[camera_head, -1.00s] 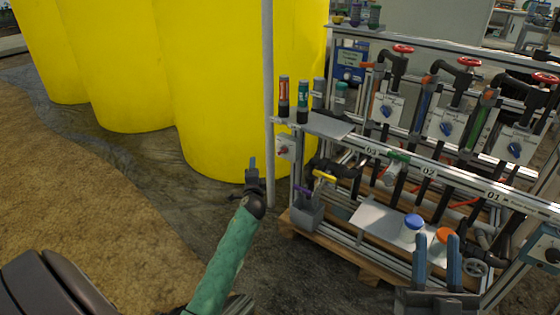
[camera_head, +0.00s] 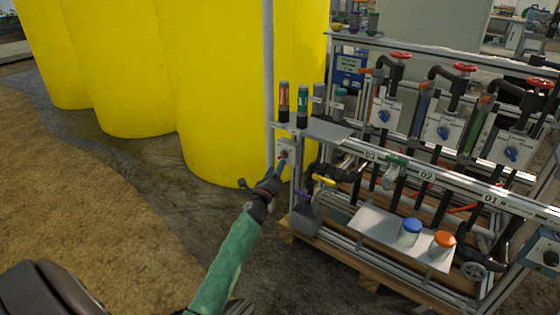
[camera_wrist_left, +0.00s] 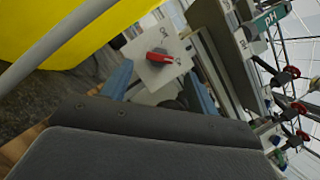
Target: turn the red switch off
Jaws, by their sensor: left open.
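The red switch (camera_head: 283,155) is a small rotary knob on a pale box (camera_head: 290,146) at the left end of the skid frame. In the left wrist view the red switch (camera_wrist_left: 160,57) sits on a light plate, its handle lying nearly crosswise in the picture. My left gripper (camera_head: 278,168) is just in front of and slightly below the switch. Its blue fingers are open, and in the left wrist view they stand apart on either side of the box (camera_wrist_left: 151,78). I see no contact with the knob. My right gripper is out of view.
A grey upright pole (camera_head: 268,90) and yellow tanks (camera_head: 215,80) stand close to the left of the switch. A yellow-handled valve (camera_head: 323,180) and a grey container (camera_head: 306,215) sit to its lower right. Blue-lidded (camera_head: 411,230) and orange-lidded (camera_head: 443,243) jars stand on a shelf.

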